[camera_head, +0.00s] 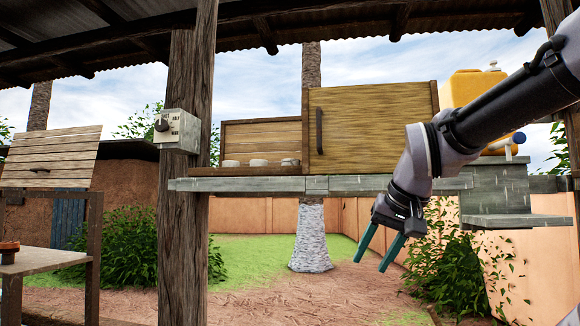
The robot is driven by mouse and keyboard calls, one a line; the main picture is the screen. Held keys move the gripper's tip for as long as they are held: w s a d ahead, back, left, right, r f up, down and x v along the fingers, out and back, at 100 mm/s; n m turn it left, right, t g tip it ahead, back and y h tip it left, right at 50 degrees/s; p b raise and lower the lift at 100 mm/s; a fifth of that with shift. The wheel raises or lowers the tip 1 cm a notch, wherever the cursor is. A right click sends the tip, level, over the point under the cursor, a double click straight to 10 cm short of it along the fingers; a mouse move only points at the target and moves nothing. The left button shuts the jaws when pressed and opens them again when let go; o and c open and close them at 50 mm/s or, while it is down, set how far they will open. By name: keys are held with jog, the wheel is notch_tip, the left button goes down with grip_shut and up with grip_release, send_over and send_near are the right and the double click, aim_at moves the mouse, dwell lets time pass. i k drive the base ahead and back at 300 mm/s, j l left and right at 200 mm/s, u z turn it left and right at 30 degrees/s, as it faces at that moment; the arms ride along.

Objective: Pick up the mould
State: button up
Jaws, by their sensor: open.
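My gripper (371,265) hangs in the air below the stone shelf, right of the middle, with its two teal fingers pointing down and apart. It is open and empty. No thing in view is clearly the mould. Small round pale pieces (258,163) sit in the open left part of the wooden cabinet (262,133), up and left of my gripper. A small reddish-brown round object (9,246) stands on a table at the far left. Either could be the mould; they are too small to tell.
The cabinet's wooden door (370,128) has a dark handle and covers its right part, hiding what is behind. The cabinet stands on a grey stone shelf (345,185). A thick wooden post (184,230) carries a dial box (178,130). A yellow container (475,88) stands at right, partly behind my arm.

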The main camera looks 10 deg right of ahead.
aim_at(285, 162)
jog(key=i+j+z, duration=0.15)
jog(key=j+z, duration=0.15)
jog(key=j, duration=0.5)
jog(key=j+z, duration=0.3)
jog(key=j, duration=0.5)
jog(key=j+u, duration=0.35)
jog(key=l+z, duration=0.25)
jog(key=z, duration=0.15)
jog(key=i, duration=0.05)
